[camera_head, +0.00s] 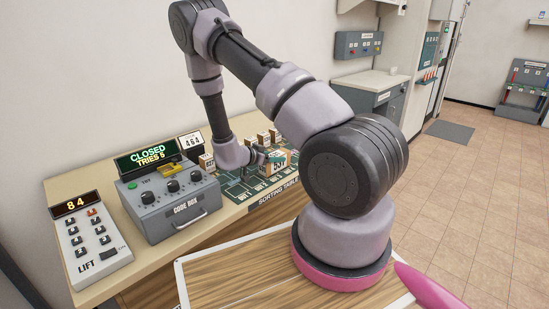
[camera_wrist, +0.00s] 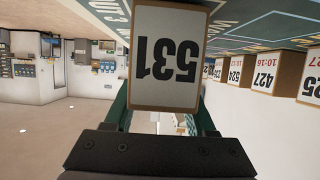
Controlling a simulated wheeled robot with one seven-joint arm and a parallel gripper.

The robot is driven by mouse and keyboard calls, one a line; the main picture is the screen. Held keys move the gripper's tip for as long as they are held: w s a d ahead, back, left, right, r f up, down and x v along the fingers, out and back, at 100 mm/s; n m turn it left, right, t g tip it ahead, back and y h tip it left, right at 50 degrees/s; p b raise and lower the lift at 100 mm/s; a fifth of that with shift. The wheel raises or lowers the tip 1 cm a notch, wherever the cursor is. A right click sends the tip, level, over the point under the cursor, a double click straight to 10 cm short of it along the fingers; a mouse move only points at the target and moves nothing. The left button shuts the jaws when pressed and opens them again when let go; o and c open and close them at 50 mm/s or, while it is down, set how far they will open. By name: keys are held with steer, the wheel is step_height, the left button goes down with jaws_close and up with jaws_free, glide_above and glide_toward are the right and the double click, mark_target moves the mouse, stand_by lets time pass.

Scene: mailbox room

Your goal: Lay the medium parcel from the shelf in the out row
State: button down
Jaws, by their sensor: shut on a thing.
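A cardboard parcel with a white label reading 531 (camera_wrist: 165,58) fills the top middle of the wrist view, upside down there. My gripper (camera_wrist: 163,108) is shut on it, one green finger at each side. In the head view the parcel (camera_head: 279,163) is at my gripper (camera_head: 266,157), over the green sorting table mat (camera_head: 236,188). I cannot tell whether its underside touches the mat. In the wrist view, the mat's marking beside the parcel seems to read Out 3 (camera_wrist: 112,18).
Several smaller numbered parcels (camera_wrist: 265,72) stand in a row on the mat; some show behind my gripper in the head view (camera_head: 263,138). The code box (camera_head: 172,203), reading CLOSED, and the lift panel (camera_head: 88,238), reading 84, stand to the left.

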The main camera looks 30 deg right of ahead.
steer(key=shift+f, duration=0.15)
steer(key=shift+c, duration=1.1)
jaws_free()
